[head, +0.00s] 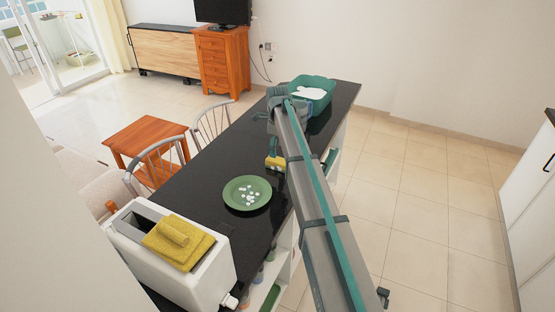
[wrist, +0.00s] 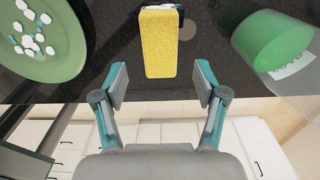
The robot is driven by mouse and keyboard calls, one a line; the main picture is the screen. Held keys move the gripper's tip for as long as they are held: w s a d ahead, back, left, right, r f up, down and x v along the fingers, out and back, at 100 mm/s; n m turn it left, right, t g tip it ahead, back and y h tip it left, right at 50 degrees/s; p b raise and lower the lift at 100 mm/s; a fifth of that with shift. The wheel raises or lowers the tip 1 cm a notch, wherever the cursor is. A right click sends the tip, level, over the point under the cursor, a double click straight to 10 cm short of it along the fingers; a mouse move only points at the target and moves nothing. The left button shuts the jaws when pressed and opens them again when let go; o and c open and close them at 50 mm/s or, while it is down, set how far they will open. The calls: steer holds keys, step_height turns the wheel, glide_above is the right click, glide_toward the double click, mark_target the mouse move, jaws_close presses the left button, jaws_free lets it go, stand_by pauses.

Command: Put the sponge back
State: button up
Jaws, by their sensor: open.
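A yellow sponge (head: 275,163) lies on the black counter (head: 190,185), beside the green plate. In the wrist view the sponge (wrist: 159,45) is a yellow block straight ahead. My gripper (wrist: 160,80) is open and empty there, its fingers spread to either side of the sponge's near end; I cannot tell whether they touch it. In the head view my arm hides most of the gripper near the sponge.
A green plate (head: 236,202) with small white pieces lies left of the sponge. A teal basin (head: 325,88) with something white stands at the counter's far end. A green cylindrical item (wrist: 267,42) is close on the right in the wrist view. Chairs stand along the counter's left side.

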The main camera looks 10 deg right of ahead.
mark_target(278, 160)
steer(key=shift+r+b, duration=0.45)
steer(key=shift+r, duration=2.35)
